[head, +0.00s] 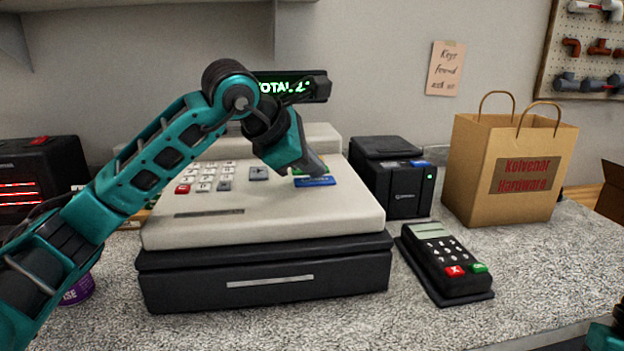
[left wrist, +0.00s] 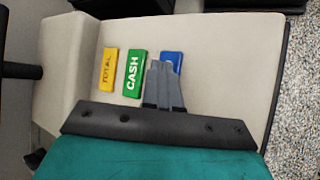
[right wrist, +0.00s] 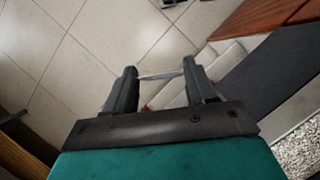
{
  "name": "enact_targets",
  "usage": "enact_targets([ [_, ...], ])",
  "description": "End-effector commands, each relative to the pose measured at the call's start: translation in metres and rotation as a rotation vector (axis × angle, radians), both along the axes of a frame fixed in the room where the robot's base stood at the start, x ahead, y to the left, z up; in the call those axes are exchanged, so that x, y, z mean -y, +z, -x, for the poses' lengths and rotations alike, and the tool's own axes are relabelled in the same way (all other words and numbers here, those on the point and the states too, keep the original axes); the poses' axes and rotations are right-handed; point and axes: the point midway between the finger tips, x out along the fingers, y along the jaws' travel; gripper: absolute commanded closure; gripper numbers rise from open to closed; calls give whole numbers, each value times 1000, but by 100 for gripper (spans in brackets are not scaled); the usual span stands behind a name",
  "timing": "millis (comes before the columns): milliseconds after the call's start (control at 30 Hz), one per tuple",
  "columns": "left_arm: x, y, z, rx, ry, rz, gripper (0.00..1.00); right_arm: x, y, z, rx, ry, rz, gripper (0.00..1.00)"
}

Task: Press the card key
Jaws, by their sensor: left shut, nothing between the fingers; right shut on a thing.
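The cash register (head: 330,215) stands on the counter. Its blue key (head: 316,182) has a pale label too small to read; it also shows in the left wrist view (left wrist: 174,58), partly hidden by my fingers. The green CASH key (left wrist: 132,78) and yellow TOTAL key (left wrist: 109,70) lie beside it. My left gripper (head: 314,172) is shut and empty, its tips at the blue key; I cannot tell whether they touch it. My right gripper (right wrist: 160,74) is shut on a thin pale thing (right wrist: 160,76), held above the floor, away from the register.
The register display (head: 285,87) shows green text, partly hidden by my left arm. A black printer (head: 400,190), card terminal (head: 445,262) and paper bag (head: 490,170) stand to the right. The counter front right is clear.

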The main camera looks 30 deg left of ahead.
Motion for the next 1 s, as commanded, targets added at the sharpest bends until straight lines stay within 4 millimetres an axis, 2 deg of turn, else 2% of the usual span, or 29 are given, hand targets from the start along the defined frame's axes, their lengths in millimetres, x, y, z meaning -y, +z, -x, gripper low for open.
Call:
enact_targets([
  [433, 0, -2, 0, -1, -1, 0, 100, 0, -1, 0, 0, 0, 0, 72],
  [733, 0, 10, 0, 0, 0, 0, 100, 0, 8, 0, 0, 0, 0, 72],
  [1000, 0, 9, 0, 0, 0, 0, 100, 0, 7, 0, 0, 0, 0, 72],
])
